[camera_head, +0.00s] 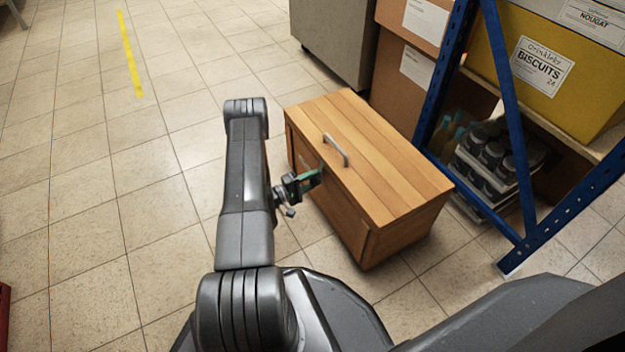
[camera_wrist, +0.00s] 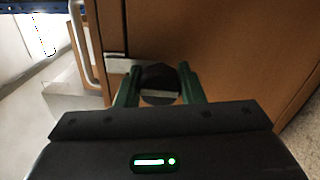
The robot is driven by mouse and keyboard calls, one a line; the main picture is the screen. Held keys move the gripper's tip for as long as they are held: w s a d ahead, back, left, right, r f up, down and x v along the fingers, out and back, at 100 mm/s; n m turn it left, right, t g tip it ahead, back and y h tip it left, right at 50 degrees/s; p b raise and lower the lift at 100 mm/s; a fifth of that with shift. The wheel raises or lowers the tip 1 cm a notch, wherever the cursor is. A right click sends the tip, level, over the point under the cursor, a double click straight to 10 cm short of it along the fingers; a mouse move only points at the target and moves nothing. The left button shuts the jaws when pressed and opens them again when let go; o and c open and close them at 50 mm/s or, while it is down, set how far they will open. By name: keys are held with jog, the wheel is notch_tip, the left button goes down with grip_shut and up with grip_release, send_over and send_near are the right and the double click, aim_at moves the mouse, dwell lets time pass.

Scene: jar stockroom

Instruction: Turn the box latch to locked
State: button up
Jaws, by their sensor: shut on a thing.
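The wooden box (camera_head: 375,155) stands on the tiled floor, with a grey handle (camera_head: 336,150) on its lid. In the wrist view, the box's brown front panel (camera_wrist: 235,45) fills much of the picture and the handle (camera_wrist: 86,45) is at the left. My gripper (camera_head: 314,179) is at the box's front face, near its upper edge. In the wrist view, the green fingers of my gripper (camera_wrist: 158,72) are shut on the dark knob of the latch (camera_wrist: 158,77). A pale metal piece (camera_wrist: 122,63) lies left of the knob, towards the lid. The fingers partly hide the latch.
A blue shelf rack (camera_head: 515,135) stands right of the box, with a yellow biscuit carton (camera_head: 500,75) and dark jars (camera_head: 490,165). Brown cartons (camera_head: 405,80) and a grey cabinet (camera_head: 335,40) stand behind the box.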

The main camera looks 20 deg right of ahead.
dwell(0.4)
jog(key=o, duration=1)
jog(key=s+a+p, duration=0.1)
jog(key=a+p, duration=0.2)
jog(key=a, duration=1)
jog(key=shift+a+f+p, duration=0.3)
jog(key=shift+a+p, duration=0.1)
jog(key=a+r+p, duration=0.2)
jog(key=a+r, duration=0.5)
jog(key=a, duration=0.3)
jog(key=shift+s, duration=0.45)
jog(key=shift+d+f, duration=0.1)
